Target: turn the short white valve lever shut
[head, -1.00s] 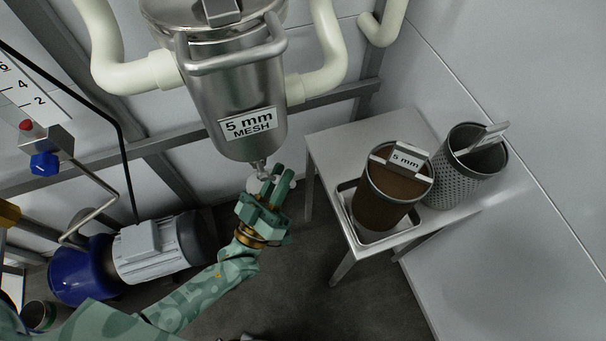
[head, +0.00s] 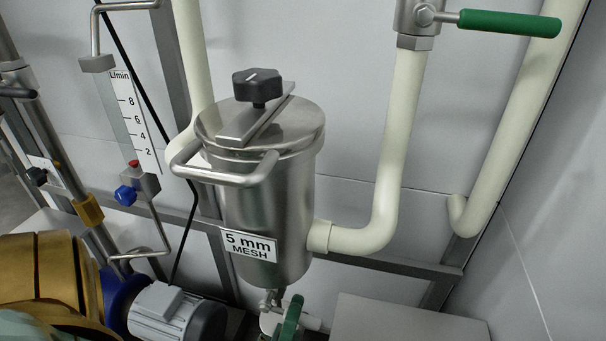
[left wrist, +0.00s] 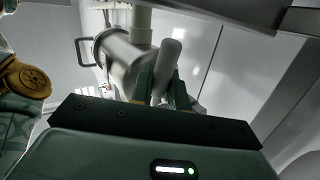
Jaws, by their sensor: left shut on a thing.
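The short white valve lever (head: 312,323) shows in small part at the bottom of the head view, under the steel strainer housing (head: 265,205) marked "5 mm MESH". Green fingers of my left gripper (head: 291,318) are at it, and the rest of that gripper is cut off by the lower edge. In the left wrist view a pale, round-ended lever (left wrist: 168,62) stands up between the two green fingers (left wrist: 165,92). My left gripper is shut on it. The lever's exact angle is hard to tell. My right gripper is not in view.
A green-handled valve (head: 510,23) is on the pipe at upper right. A flowmeter with a blue knob (head: 126,195) stands at left, above a grey motor (head: 165,312). A pale table top (head: 400,318) is at lower right. Cream pipes (head: 395,150) flank the housing.

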